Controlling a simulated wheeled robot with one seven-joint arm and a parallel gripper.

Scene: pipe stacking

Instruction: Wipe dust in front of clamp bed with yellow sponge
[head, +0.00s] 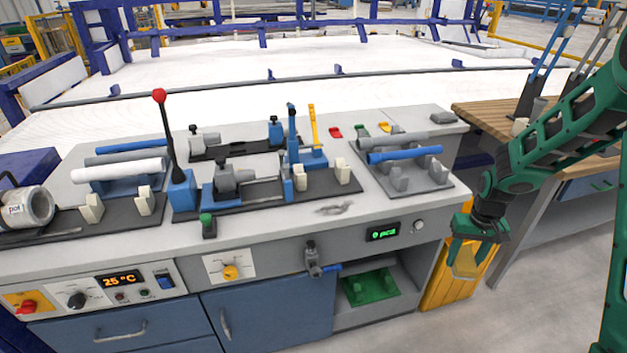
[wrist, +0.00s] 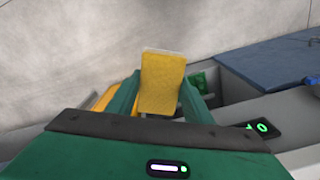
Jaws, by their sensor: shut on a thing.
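My gripper (head: 467,258) is shut on the yellow sponge (head: 464,265). It hangs to the right of the workbench, in front of a yellow bin and lower than the worktop. In the wrist view the sponge (wrist: 162,80) stands out between the two green fingers (wrist: 162,95). The dust (head: 334,208) is a grey smear on the worktop near its front edge. It lies just in front of the clamp bed (head: 262,199), a dark plate with a grey clamp and blue and cream blocks. The sponge is well apart from the dust.
A grey rack with pipes (head: 405,170) stands right of the clamp bed. A red-knobbed lever (head: 166,130) and a small green-knobbed post (head: 208,226) rise at its left. A yellow bin (head: 447,285) is beside the bench, and a wooden table (head: 487,116) stands farther right.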

